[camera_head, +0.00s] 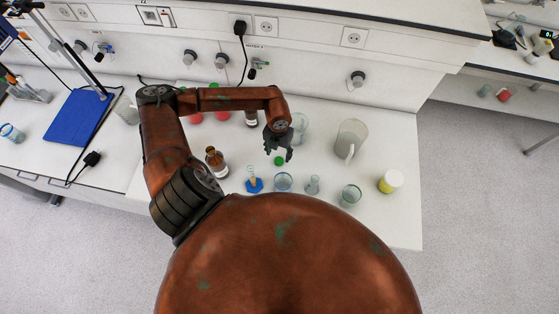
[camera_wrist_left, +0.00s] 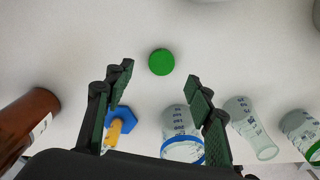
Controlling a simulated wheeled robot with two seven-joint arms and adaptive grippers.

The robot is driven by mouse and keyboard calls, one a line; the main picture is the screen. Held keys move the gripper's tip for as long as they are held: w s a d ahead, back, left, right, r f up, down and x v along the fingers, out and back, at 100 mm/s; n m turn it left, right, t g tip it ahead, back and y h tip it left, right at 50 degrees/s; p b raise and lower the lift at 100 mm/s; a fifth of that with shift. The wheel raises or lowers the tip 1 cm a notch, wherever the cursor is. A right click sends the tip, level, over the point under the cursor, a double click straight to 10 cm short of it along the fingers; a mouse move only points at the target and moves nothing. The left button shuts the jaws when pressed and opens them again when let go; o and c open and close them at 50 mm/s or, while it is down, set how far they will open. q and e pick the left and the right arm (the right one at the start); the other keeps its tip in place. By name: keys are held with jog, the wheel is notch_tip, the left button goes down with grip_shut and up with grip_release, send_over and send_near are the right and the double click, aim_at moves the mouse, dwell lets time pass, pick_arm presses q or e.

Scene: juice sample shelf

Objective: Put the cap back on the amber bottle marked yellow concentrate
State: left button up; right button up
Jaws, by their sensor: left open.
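A round green cap (camera_head: 279,161) lies flat on the white bench; it also shows in the left wrist view (camera_wrist_left: 161,62). My left gripper (camera_head: 279,152) is open and empty above the bench, close to the cap. In the left wrist view the cap is beyond and between the fingertips (camera_wrist_left: 161,72), not touched by them. An amber bottle (camera_head: 216,164) with a pale label stands left of the cap, and an amber bottle shows at the left of the wrist view (camera_wrist_left: 28,118). A second amber bottle (camera_head: 251,118) stands farther back. Label words are not readable. My right gripper is out of view.
Near the cap stand a blue-based item (camera_head: 254,185), a beaker (camera_head: 283,182), a flask (camera_head: 312,185) and another beaker (camera_head: 350,195). A large jug (camera_head: 350,139) and a yellow jar (camera_head: 390,181) are to the right. Red items (camera_head: 222,116) stand at the back left.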

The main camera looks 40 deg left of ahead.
aim_at(279, 161)
pick_arm(q)
jog(key=shift+f, duration=0.15)
notch_tip(279, 161, down, 4)
jog(key=shift+w+d+f+p, duration=0.1)
jog(key=shift+w+f+p, duration=0.05)
jog(key=shift+p, duration=1)
jog(key=shift+f, duration=0.3)
jog(key=c, duration=0.8)
